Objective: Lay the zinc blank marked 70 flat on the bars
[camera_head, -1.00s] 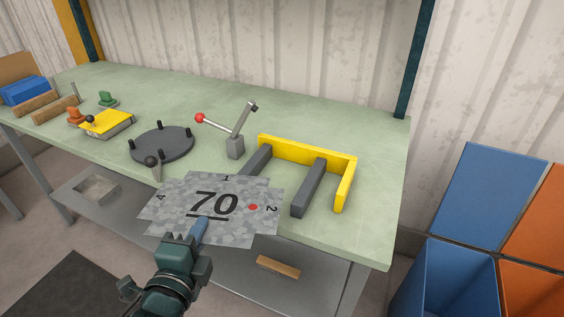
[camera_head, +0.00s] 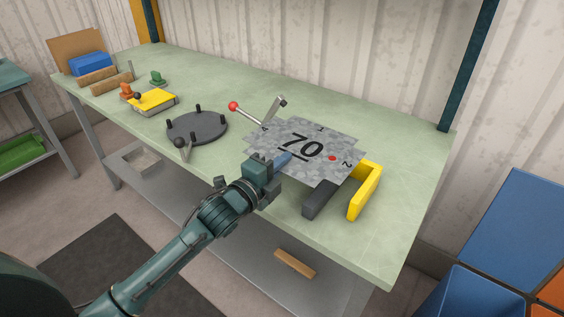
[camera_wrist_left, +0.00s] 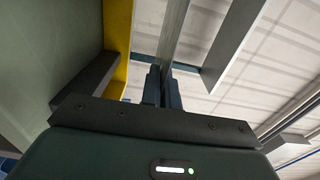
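The zinc blank (camera_head: 322,165) is a mottled grey sheet with a black 70, edge numbers and a red dot. My left gripper (camera_head: 279,162) is shut on its near edge. In the head view the blank covers the left bar and much of the yellow stop frame (camera_head: 366,190). The near end of the right dark bar (camera_head: 319,200) shows below the blank. I cannot tell whether the blank touches the bars. In the left wrist view, the fingers (camera_wrist_left: 164,88) are close together, with a dark bar (camera_wrist_left: 85,82) and the yellow frame (camera_wrist_left: 118,40) to their left. My right gripper is not in view.
A red-knobbed lever (camera_head: 234,106) stands just left of the blank. A dark round plate with pegs (camera_head: 197,128) and a yellow-topped block (camera_head: 152,101) are farther left on the green bench (camera_head: 400,230). Blue bins (camera_head: 515,225) stand on the right.

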